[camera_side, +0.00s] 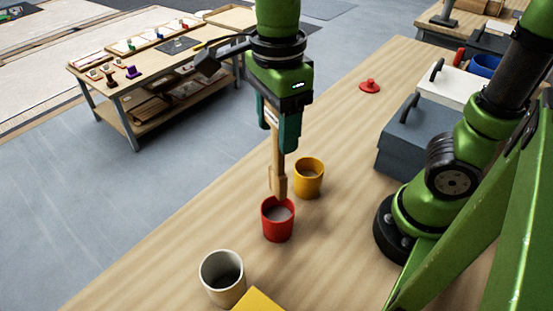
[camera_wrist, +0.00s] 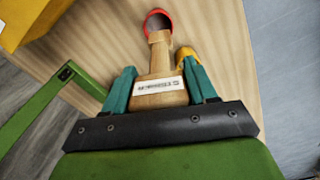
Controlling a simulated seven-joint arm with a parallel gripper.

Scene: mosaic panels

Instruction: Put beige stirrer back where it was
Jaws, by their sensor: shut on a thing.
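The red cup also shows beyond the stirrer's end in the wrist view (camera_wrist: 167,14).
A yellow cup (camera_side: 309,184) with greyish contents stands close behind the red cup. A pale cup (camera_side: 219,284) and a yellow object (camera_side: 258,302) are at the front. A dark grey box (camera_side: 405,143), a white box (camera_side: 450,88) and a red lid-like piece (camera_side: 370,86) are farther back.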

